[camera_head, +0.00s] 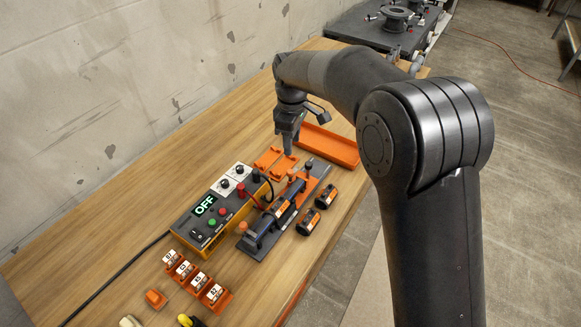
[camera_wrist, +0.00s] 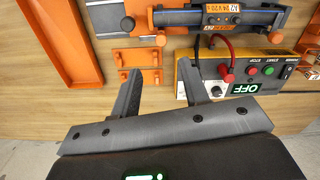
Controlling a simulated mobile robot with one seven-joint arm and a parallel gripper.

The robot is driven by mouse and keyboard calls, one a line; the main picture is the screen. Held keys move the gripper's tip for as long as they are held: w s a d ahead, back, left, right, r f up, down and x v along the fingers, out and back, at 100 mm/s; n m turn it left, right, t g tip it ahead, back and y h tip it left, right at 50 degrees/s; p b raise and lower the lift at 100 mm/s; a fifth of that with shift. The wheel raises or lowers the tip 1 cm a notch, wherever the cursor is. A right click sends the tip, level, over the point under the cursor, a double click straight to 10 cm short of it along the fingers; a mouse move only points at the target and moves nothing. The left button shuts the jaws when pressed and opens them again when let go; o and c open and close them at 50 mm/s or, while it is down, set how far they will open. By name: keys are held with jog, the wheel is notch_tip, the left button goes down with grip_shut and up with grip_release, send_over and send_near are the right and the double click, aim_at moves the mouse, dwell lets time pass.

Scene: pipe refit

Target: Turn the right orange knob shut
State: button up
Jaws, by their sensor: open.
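A dark pipe fixture (camera_head: 262,240) lies on the bench with a labelled cylinder (camera_head: 285,213) along it. One orange knob (camera_head: 243,226) stands at its near left end; it also shows in the wrist view (camera_wrist: 276,38). The right orange knob (camera_head: 291,174) is at the far right end, by an orange bracket; in the wrist view an orange knob (camera_wrist: 160,40) shows near that bracket. My gripper (camera_head: 288,150) is above the bench beyond the fixture's right end, pointing down. In the wrist view its fingers (camera_wrist: 163,67) are apart and empty, clear of the knobs.
A control box (camera_head: 212,221) with an OFF display and cables stands left of the fixture. Orange holders (camera_head: 273,160) and an orange tray (camera_head: 328,145) lie near my gripper. Labelled orange blocks (camera_head: 190,278) stand in front.

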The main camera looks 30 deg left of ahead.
aim_at(290, 171)
jog(key=f, duration=1.1)
jog(key=shift+s+a, duration=0.1)
jog(key=shift+a, duration=0.1)
jog(key=shift+c, duration=0.3)
grip_shut()
